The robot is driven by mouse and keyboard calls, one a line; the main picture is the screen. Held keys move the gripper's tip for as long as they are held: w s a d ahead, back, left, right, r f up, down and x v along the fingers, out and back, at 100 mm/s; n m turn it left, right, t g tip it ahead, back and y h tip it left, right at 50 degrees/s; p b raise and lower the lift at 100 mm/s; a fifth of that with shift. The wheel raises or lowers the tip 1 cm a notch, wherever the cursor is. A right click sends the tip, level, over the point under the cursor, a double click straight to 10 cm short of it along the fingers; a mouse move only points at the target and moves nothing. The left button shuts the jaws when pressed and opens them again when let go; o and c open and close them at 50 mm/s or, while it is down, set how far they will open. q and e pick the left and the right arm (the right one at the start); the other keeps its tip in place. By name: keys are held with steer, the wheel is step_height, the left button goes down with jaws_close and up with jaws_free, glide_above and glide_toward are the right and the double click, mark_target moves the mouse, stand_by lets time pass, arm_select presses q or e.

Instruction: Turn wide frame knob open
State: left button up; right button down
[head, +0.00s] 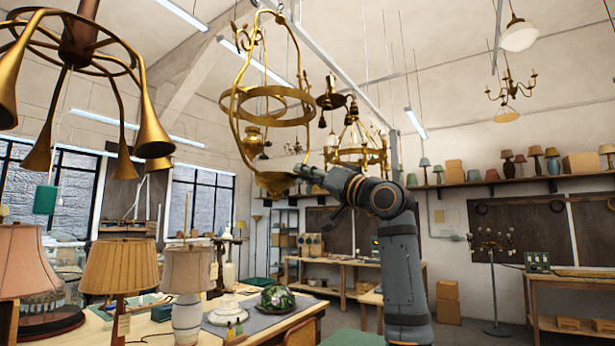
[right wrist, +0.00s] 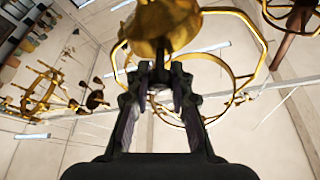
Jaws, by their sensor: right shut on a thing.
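The wide brass frame (head: 232,118) hangs in the upper middle of the head view, with curved side arms, rings and a small bowl-shaped part (head: 275,186) at its bottom. My right gripper (head: 299,171) reaches in from the right at that bottom part. In the right wrist view, brass metal of the frame (right wrist: 165,22) lies right at the fingertips of my right gripper (right wrist: 160,72), which is shut on the frame's knob. The fingers largely hide the knob, so its turn position cannot be told. My left gripper is not in view.
A brass chandelier with horn arms (head: 150,135) hangs close at upper left. Another brass chandelier (head: 358,148) hangs behind my right arm. Shaded lamps (head: 120,265) and a green domed shade (head: 276,299) stand on the table below. Air right of my arm is open.

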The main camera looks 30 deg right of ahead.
steer(key=m+h, duration=0.1)
steer(key=m, duration=0.2)
steer(key=m+h, duration=0.2)
steer(key=m, duration=0.2)
steer(key=shift+g, duration=0.4)
steer(key=shift+f+m+g+h, duration=0.1)
steer(key=shift+m+g+h, duration=0.3)
steer(key=shift+m, duration=0.85)
steer(key=shift+m+g+h, duration=0.3)
steer(key=shift+m+h, duration=0.1)
steer(key=shift+m, duration=0.85)
